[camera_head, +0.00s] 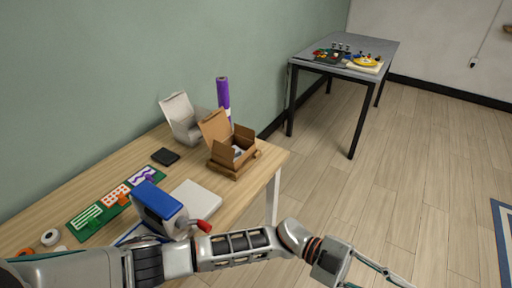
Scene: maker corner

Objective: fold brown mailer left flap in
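The brown mailer (222,157) is an open cardboard box near the far right end of the wooden table. A tall brown flap (214,126) stands up at its left back, and other flaps stand open around it. Something pale lies inside, too small to tell. My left gripper (378,278) is at the bottom edge, over the floor right of the table and well apart from the mailer. Its fingers are spread with nothing seen between them; it is partly cut off by the frame. My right gripper is not in view.
A blue device with a red-knobbed handle (160,208) stands at the table's front, near my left arm. A white open box (182,118) and a purple roll (223,95) stand behind the mailer. A grey table (383,47) is farther back.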

